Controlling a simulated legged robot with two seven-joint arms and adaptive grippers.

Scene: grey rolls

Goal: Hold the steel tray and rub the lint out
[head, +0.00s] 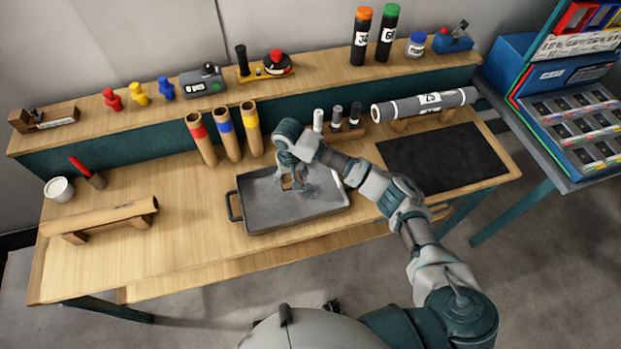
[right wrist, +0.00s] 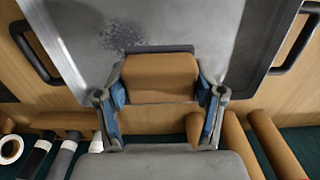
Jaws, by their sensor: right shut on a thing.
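The steel tray (head: 262,222) lies flat on the workbench, with dark handles at its sides; it also shows in the right wrist view (right wrist: 200,25). A dark speckled patch of lint (right wrist: 122,36) lies on the tray floor, and it shows in the head view (head: 312,190) beside the gripper. My right gripper (head: 292,183) is over the tray. In the right wrist view the gripper (right wrist: 160,92) is shut on a brown block (right wrist: 160,70) with a dark edge. I cannot tell whether the block touches the tray. My left gripper is not in view; nothing holds the tray's handles.
Behind the tray stand three brown tubes (head: 229,140) with coloured bands and several small cylinders (head: 337,118). A grey roll (head: 425,103) rests on a stand above a dark mat (head: 440,158). A brown roll (head: 100,216) lies at left. Bare wood lies left of the tray.

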